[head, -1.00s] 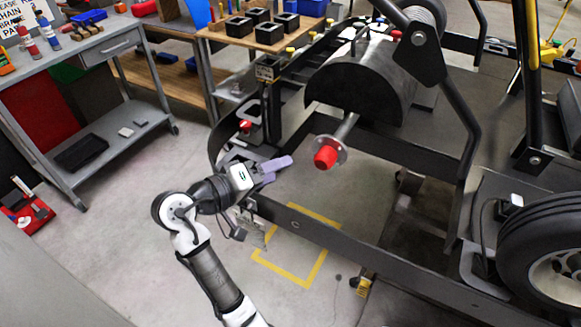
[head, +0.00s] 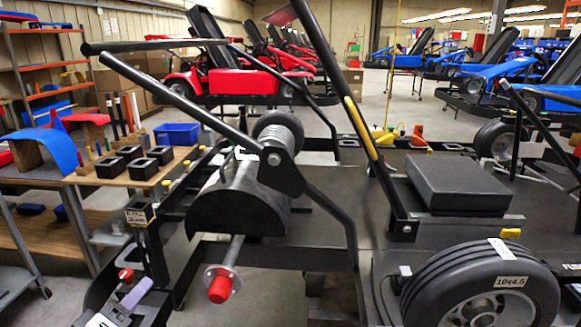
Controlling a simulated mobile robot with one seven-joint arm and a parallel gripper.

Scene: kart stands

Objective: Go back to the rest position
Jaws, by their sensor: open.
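My gripper (head: 136,293) shows at the bottom left of the head view, with lilac fingers pointing up and to the right. It is open, and I see nothing between its fingers. The rest of my arm is below the picture's edge. The gripper is left of the red-capped axle end (head: 219,288) of the kart, with a gap between them. A red knob (head: 125,275) shows just behind the gripper; whether they touch I cannot tell.
The black kart frame (head: 330,210) fills the middle, with a tyre (head: 480,295) at the lower right. A wooden bench (head: 125,178) with black square holders stands at the left. Red (head: 240,75) and blue karts (head: 510,75) stand at the back.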

